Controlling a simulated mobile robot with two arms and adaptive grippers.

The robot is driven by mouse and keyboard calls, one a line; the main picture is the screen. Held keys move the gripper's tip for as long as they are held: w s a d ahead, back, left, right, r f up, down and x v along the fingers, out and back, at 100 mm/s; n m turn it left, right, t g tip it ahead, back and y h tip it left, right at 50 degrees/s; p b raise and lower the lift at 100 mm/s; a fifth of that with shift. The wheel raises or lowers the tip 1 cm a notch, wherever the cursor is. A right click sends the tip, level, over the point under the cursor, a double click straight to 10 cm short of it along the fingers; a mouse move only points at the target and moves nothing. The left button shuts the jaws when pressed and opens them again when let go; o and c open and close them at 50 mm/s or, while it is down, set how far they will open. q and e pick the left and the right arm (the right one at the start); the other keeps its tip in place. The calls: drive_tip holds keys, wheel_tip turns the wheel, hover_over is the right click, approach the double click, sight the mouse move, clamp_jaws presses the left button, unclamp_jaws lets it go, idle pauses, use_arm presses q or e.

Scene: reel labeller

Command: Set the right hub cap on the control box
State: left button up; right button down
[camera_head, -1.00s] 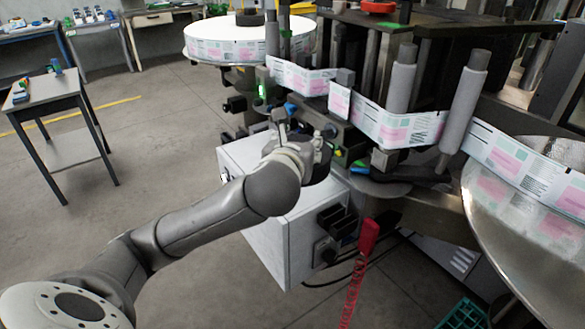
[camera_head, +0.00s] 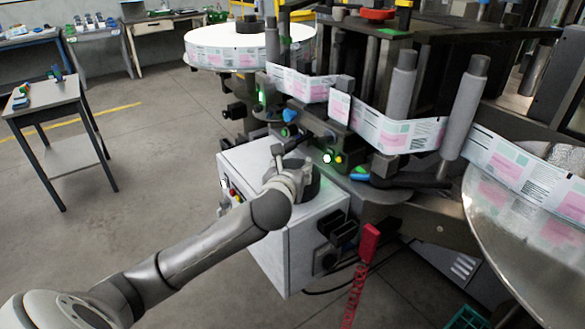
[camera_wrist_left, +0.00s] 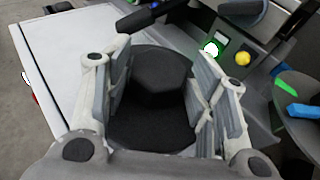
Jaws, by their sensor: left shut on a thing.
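The right hub cap (camera_wrist_left: 150,125) is a black disc with a raised faceted knob. My left gripper (camera_wrist_left: 157,78) is shut on its knob, one finger on each side. In the head view the dark cap (camera_head: 313,182) shows beside my left gripper (camera_head: 290,168), over the top of the white control box (camera_head: 258,160). The box top also shows at the left of the left wrist view (camera_wrist_left: 70,50). The cap is low over the box top; I cannot tell whether it touches. My right gripper is not in view.
The labeller's rollers and printed web (camera_head: 395,132) stand right behind the box. A lit green button (camera_head: 327,158) and a yellow button (camera_wrist_left: 243,59) sit close beside the cap. A red handle (camera_head: 369,243) hangs at the front. The left part of the box top is clear.

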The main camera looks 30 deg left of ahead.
use_arm(q)
drive_tip(key=o, duration=1.2)
drive_tip(key=shift+f, duration=0.1)
drive_tip(key=shift+o, duration=0.2)
drive_tip(key=shift+s+r, duration=0.15)
drive_tip(key=shift+r, duration=0.05)
drive_tip(key=v, duration=1.1)
drive_tip(key=shift+s, duration=0.35)
drive_tip(key=shift+d, duration=0.1)
